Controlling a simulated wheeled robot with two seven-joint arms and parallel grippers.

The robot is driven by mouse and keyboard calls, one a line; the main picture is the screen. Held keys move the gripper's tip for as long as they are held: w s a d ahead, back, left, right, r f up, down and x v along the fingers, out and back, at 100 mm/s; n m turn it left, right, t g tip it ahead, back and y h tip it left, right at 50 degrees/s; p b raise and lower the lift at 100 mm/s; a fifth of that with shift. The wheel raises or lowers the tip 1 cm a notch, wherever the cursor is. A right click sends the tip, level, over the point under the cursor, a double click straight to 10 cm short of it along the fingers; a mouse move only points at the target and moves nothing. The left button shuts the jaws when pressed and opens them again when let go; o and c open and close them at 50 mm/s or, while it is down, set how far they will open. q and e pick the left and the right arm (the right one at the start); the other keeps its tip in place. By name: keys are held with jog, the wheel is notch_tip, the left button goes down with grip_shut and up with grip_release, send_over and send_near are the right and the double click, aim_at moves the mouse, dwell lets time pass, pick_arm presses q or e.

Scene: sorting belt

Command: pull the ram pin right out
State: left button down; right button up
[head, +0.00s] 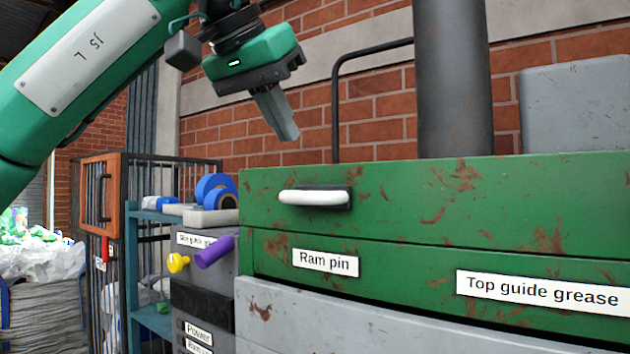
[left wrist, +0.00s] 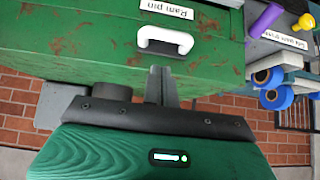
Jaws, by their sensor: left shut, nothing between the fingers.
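The ram pin shows as a white handle (head: 313,197) on a dark mount on the face of the green housing, above the "Ram pin" label (head: 325,262). In the left wrist view, which looks upside down, the white handle (left wrist: 165,40) stands out from the green face. My left gripper (head: 288,133) is above and a little left of the handle, apart from it, fingers pointing down. Its fingers (left wrist: 160,72) are together and empty in the left wrist view, with a gap to the handle. My right gripper is not in view.
The green housing (head: 420,205) is scratched and rusty, with a dark column (head: 452,80) and a bent black pipe (head: 336,110) behind it. A purple knob (head: 214,251) and a yellow knob (head: 178,262) stick out at left. Blue rolls (head: 216,191) lie on a shelf behind.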

aim_at(311, 192)
pick_arm(q)
jog(key=p+x, duration=0.2)
jog(key=x, duration=0.6)
jog(key=shift+w+d+f+p, duration=0.1)
jog(key=shift+w+f+p, duration=0.15)
jog(key=shift+w+p, duration=0.05)
jog(key=shift+w+d+f, duration=0.25)
jog(key=shift+d+f, duration=0.05)
jog(key=shift+f, duration=0.15)
jog(key=shift+a, duration=0.1)
jog(key=s+a, duration=0.3)
jog(key=s, duration=0.2)
jog(key=shift+a+b, duration=0.25)
jog(key=shift+b, duration=0.1)
jog(key=shift+s, duration=0.1)
